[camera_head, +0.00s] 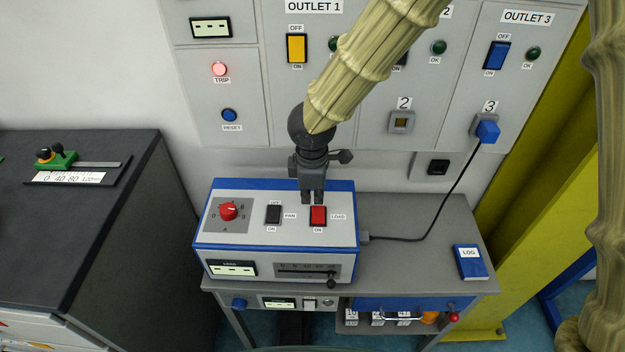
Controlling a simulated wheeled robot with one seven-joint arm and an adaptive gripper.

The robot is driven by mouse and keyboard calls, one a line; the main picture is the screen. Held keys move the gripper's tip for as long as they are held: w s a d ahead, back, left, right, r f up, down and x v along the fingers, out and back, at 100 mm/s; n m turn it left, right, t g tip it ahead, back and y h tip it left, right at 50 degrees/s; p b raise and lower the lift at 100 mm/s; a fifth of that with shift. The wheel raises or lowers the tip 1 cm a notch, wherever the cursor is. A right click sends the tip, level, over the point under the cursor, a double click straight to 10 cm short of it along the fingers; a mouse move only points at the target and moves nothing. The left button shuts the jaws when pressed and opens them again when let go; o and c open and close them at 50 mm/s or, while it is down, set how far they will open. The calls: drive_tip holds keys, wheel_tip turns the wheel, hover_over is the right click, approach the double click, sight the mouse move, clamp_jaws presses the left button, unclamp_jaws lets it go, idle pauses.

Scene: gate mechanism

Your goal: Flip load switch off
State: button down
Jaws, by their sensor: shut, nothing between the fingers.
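The load switch (318,216) is a red rocker on the top panel of a white and blue box (240,239). A LOAD label sits to its right and an ON label below it. My gripper (313,200) points down from above, its fingers shut and empty, right at the far edge of the red switch. I cannot tell whether the fingertips touch it. The upper end of the switch and any label there are hidden behind the fingers. The black FAN switch (273,215) and a red knob (229,211) are to the left.
The box stands on a grey table (410,215). A black cable runs from its right side to a blue plug (488,132) in outlet 3. A blue LOG book (470,262) lies at right. The wall panel (275,95) rises close behind. A lit red TRIP lamp (219,69) shows.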

sight(312, 209)
drive_tip(key=shift+w+f+p, duration=0.15)
drive_tip(key=shift+f+p, duration=0.05)
drive_tip(key=shift+f, duration=0.7)
drive_tip(key=shift+w+f+p, duration=0.1)
drive_tip(key=shift+f+p, duration=0.05)
drive_tip(key=shift+f, duration=0.75)
